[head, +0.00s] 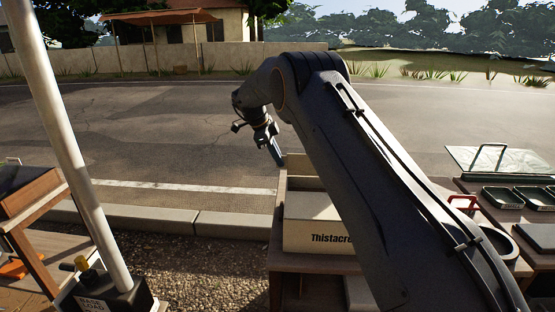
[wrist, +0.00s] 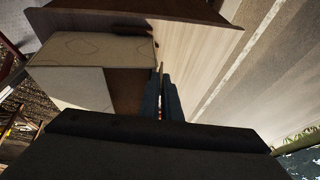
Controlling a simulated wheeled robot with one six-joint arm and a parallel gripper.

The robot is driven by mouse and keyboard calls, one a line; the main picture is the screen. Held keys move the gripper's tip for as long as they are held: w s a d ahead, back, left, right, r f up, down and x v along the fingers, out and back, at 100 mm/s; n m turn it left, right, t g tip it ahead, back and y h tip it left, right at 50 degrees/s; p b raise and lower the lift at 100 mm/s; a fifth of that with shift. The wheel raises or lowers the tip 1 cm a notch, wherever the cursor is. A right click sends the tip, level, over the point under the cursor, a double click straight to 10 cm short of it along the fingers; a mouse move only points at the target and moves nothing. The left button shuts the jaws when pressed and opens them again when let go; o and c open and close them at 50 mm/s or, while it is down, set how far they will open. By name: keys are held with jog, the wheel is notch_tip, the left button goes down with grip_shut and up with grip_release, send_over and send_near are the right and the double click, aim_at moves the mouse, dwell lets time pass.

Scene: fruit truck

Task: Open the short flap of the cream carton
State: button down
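The cream carton (head: 318,234), printed "Thistacre...", stands on a wooden table, partly hidden by my arm. Its top shows an opening, and a short flap (head: 300,165) stands up at the far end. My gripper (head: 277,157) is at the left edge of that flap, fingers pointing down. In the wrist view the carton (wrist: 80,88) lies left of my fingers, with a brown inner face beside them. My fingers (wrist: 162,92) are close together there, with a thin strip, seemingly the flap edge-on (wrist: 161,68), between them. The exact contact is small and dark.
The wooden table (head: 285,263) bears the carton. Dark trays (head: 502,197) and a glass-lidded case (head: 508,160) stand at the right. A white pole (head: 72,140) rises at the left beside a wooden stand (head: 32,195). The road side behind the carton is free.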

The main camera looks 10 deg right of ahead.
jog(key=shift+d, duration=0.3)
jog(key=c, duration=2)
grip_release()
jog(key=shift+a+r, duration=0.25)
jog(key=shift+r, duration=0.15)
jog(key=shift+b+v, duration=1.35)
jog(key=shift+v, duration=2.1)
